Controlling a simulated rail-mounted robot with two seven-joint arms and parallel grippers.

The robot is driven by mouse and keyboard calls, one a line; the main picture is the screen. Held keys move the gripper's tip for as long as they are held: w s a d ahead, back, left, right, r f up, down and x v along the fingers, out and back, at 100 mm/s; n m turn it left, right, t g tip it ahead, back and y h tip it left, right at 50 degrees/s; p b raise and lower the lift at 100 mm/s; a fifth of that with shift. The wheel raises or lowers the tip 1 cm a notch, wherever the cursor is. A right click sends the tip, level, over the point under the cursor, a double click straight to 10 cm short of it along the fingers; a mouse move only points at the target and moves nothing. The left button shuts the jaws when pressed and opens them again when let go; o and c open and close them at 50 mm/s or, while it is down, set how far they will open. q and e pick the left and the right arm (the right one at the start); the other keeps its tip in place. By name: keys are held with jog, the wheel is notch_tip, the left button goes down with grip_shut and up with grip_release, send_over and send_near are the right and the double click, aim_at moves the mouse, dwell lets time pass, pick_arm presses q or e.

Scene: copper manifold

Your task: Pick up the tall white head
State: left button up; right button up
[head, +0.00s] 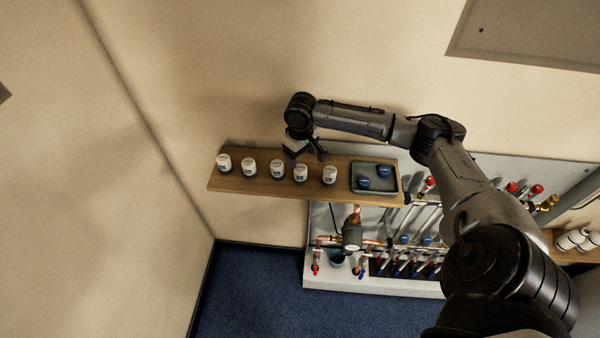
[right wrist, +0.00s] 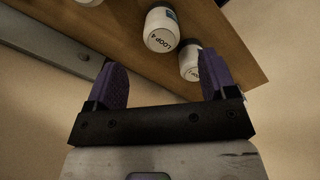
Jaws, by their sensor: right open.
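Several white heads with dark printed labels stand in a row on the wooden shelf (head: 262,188). I cannot tell which is the tall one; the rightmost white head (head: 329,175) and the leftmost white head (head: 224,163) look much alike in size. My right gripper (head: 306,157) is over the back of the shelf, by the right part of the row. In the right wrist view, its purple fingers (right wrist: 160,62) are open with nothing between them. A white head marked LOOP (right wrist: 162,30) is beyond the gap, and another white head (right wrist: 190,62) is partly behind the right finger. My left gripper is not in view.
A grey-green tray (head: 374,189) with blue caps (head: 383,171) sits at the shelf's right end. Below hangs a pipe panel with copper pipes, a pump (head: 352,234) and red and blue handles. More white items (head: 572,239) lie on a shelf at far right.

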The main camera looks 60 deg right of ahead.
aim_at(301, 174)
jog(key=shift+s+a+f+p, duration=0.1)
jog(key=shift+f+p, duration=0.2)
jog(key=shift+f, duration=2.15)
jog(key=shift+a+f+p, duration=0.1)
jog(key=shift+f+p, duration=0.15)
jog(key=shift+f, duration=2.2)
jog(key=shift+c, duration=0.2)
jog(key=c, duration=1)
jog(key=shift+r, duration=0.1)
